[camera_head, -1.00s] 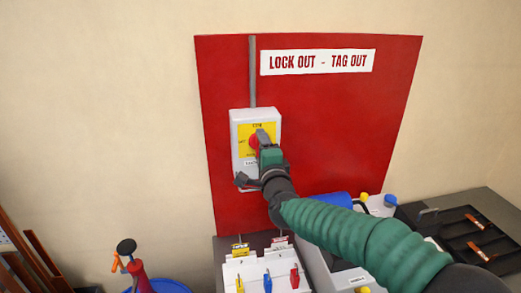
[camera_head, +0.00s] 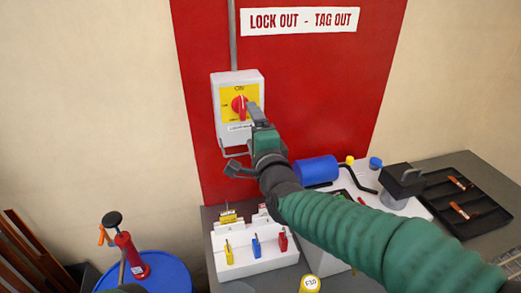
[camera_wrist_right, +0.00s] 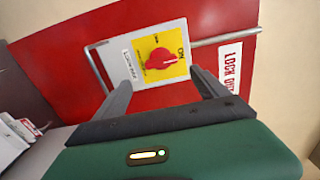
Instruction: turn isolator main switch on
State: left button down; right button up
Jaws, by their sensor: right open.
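The isolator switch box (camera_head: 229,130) is light grey with a yellow plate (camera_head: 226,117) and hangs on the red board. Its red knob (camera_head: 239,104) shows in the head view, with its handle roughly upright, in line with the ON mark above. In the right wrist view the knob (camera_wrist_right: 160,59) also lies along the line toward ON. My right gripper (camera_head: 255,112) is open and empty in front of the box, apart from the knob. Its two fingers (camera_wrist_right: 160,88) spread below the knob in the wrist view.
A white rack (camera_head: 255,263) with coloured padlocks stands below the box. A blue cylinder (camera_head: 316,170) and a black tray (camera_head: 465,205) are on the bench at the right. A blue drum (camera_head: 165,277) with a red tool is at the lower left.

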jog(key=s+d, duration=0.1)
jog(key=s, duration=0.7)
jog(key=shift+d+b, duration=0.3)
jog(key=shift+b, duration=0.1)
jog(key=shift+f, duration=0.15)
jog(key=s+d+f+n+g+h+p, duration=0.1)
jog(key=s+d+f+n+g, duration=0.2)
jog(key=f, duration=0.6)
jog(key=s+d+f+n+g+h+p, duration=0.1)
jog(key=d+f+n+g, duration=0.35)
jog(key=f, duration=0.45)
jog(key=s+d+f+n+g, duration=0.3)
jog(key=s+d+f+n, duration=0.1)
jog(key=s+f, duration=0.3)
jog(key=s+d+f+n+g+h, duration=0.1)
jog(key=s+d+f+n+g, duration=0.3)
jog(key=s+f, duration=0.4)
jog(key=shift+s+f+p, duration=0.25)
jog(key=shift+s+p, duration=0.05)
jog(key=shift+s, duration=0.75)
